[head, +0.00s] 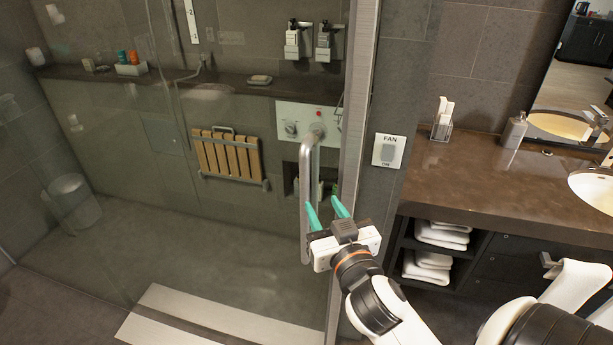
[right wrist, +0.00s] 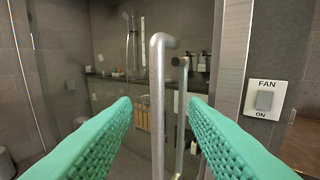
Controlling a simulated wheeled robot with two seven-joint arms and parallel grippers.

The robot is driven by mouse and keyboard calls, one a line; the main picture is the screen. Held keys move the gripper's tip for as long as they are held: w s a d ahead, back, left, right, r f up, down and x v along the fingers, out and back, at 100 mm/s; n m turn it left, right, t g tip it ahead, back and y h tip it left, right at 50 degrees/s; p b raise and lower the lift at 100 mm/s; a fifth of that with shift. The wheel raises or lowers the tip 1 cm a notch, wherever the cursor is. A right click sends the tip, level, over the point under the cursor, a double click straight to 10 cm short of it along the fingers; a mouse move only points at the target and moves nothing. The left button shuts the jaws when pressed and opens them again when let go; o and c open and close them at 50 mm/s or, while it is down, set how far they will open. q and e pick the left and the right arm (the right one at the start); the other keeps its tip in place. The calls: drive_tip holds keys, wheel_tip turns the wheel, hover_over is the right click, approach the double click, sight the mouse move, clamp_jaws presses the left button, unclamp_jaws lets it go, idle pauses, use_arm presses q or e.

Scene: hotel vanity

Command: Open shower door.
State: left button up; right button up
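The glass shower door (head: 240,230) appears closed, with a metal frame post (head: 359,110) at its right. Its vertical metal bar handle (head: 305,190) is near the right edge of the glass. My right gripper (head: 327,212) is at the lower part of the handle in the head view. In the right wrist view its teal fingers (right wrist: 160,125) are spread apart, and the handle (right wrist: 157,100) stands upright between them, with a gap to each side. A second bar shows behind it. My left gripper is not in view.
A fan switch plate (head: 389,151) is on the wall right of the frame. A dark vanity counter (head: 465,180) with towels (head: 440,235) below stands at the right. Behind the glass are a folded wooden seat (head: 228,155) and a shelf (head: 225,83).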

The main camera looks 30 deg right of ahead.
sight(306, 179)
drive_tip(key=b+x, duration=0.4)
drive_tip(key=shift+w+a+f+b, duration=0.15)
drive_tip(key=shift+w+f+b, duration=0.2)
drive_tip(key=shift+w, duration=0.1)
drive_tip(key=x, duration=0.1)
drive_tip(key=p+x, duration=0.1)
drive_tip(key=x, duration=0.1)
drive_tip(key=p+x, duration=0.1)
drive_tip(key=x, duration=0.1)
drive_tip(key=shift+r, duration=0.35)
drive_tip(key=shift+w+d+f, duration=0.1)
drive_tip(key=shift+w+d, duration=0.1)
drive_tip(key=shift+w, duration=0.4)
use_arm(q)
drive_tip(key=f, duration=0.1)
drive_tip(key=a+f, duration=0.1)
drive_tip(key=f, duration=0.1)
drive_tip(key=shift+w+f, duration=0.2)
use_arm(e)
clamp_jaws()
